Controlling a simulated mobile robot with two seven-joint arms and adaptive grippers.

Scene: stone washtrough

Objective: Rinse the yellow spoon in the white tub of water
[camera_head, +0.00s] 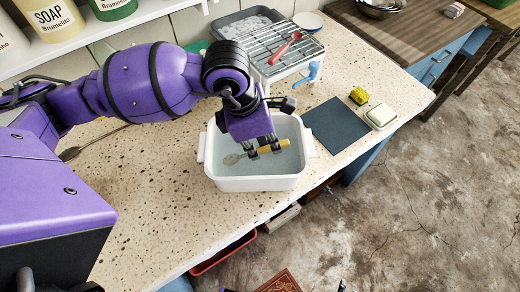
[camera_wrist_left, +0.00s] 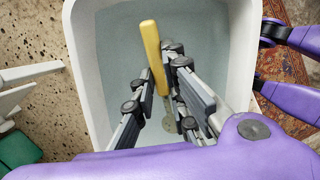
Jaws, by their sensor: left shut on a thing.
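The white tub (camera_head: 257,184) stands on the speckled counter and holds pale blue-grey water (camera_head: 257,165). My left gripper (camera_head: 266,148) reaches down into the tub from above and is shut on the yellow spoon's handle (camera_head: 285,145). The spoon's grey bowl end (camera_head: 232,158) points left and lies low inside the tub. I cannot tell how deep it is in the water. In the left wrist view the yellow handle (camera_wrist_left: 152,50) rises between the gripper fingers (camera_wrist_left: 153,92), and the bowl is mostly hidden behind them. My right gripper is not clearly in view.
A dark mat (camera_head: 336,125), a yellow sponge (camera_head: 359,96) and a pale soap dish (camera_head: 381,116) lie right of the tub. A dish rack (camera_head: 278,52) with a red utensil (camera_head: 286,47) stands behind. Another spoon (camera_head: 75,152) lies at left under my arm. The front counter is clear.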

